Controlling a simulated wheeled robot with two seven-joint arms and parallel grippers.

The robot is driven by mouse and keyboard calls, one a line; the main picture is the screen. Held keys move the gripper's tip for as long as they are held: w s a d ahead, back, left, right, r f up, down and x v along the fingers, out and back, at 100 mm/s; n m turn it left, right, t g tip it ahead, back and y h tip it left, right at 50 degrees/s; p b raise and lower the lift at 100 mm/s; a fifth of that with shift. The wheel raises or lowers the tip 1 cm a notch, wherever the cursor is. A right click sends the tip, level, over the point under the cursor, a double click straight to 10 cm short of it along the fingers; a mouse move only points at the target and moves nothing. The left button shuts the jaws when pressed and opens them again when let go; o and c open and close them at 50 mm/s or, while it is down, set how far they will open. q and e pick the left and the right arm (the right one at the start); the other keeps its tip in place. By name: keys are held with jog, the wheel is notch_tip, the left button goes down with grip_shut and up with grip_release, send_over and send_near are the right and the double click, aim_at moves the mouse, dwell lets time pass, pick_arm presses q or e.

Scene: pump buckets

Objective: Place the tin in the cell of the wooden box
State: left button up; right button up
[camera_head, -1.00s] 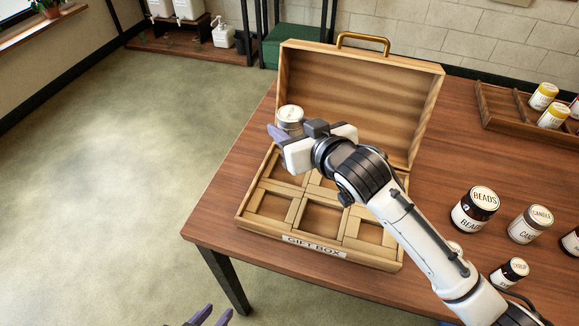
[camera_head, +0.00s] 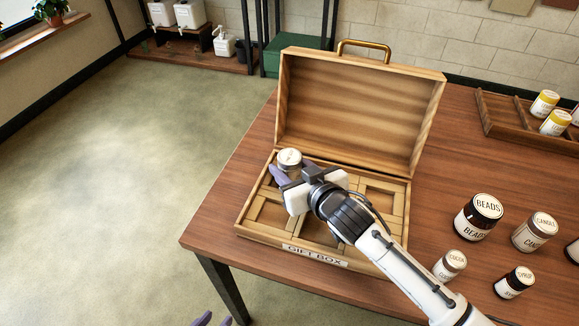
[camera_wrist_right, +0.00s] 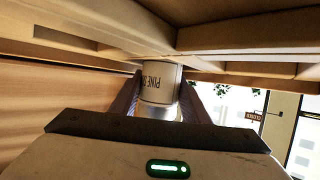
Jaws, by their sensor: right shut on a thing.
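The tin (camera_head: 289,159), a small silvery can with a pale lid, is upright between the purple fingers of my right gripper (camera_head: 288,170). It is over the back left cell of the open wooden box (camera_head: 318,257). In the right wrist view, the tin (camera_wrist_right: 159,82) shows a white label with "PINE" on it, upside down, between both fingers. One end of it meets the wooden edges of the box. I cannot tell whether its base is inside the cell. Only the fingertips of my left gripper (camera_head: 212,320) show, apart, at the bottom edge of the head view.
The box's raised lid (camera_head: 355,115) stands behind the gripper. A beads jar (camera_head: 478,217), a candle tin (camera_head: 534,231) and smaller jars stand to the right. A wooden tray (camera_head: 500,120) with yellow-lidded jars is at the back right. The box's visible front cells look empty.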

jog(key=shift+f, duration=0.15)
jog(key=o, duration=0.8)
jog(key=shift+o, duration=0.2)
jog(key=shift+r, duration=0.3)
jog(key=p+v, duration=0.1)
jog(key=v, duration=1.1)
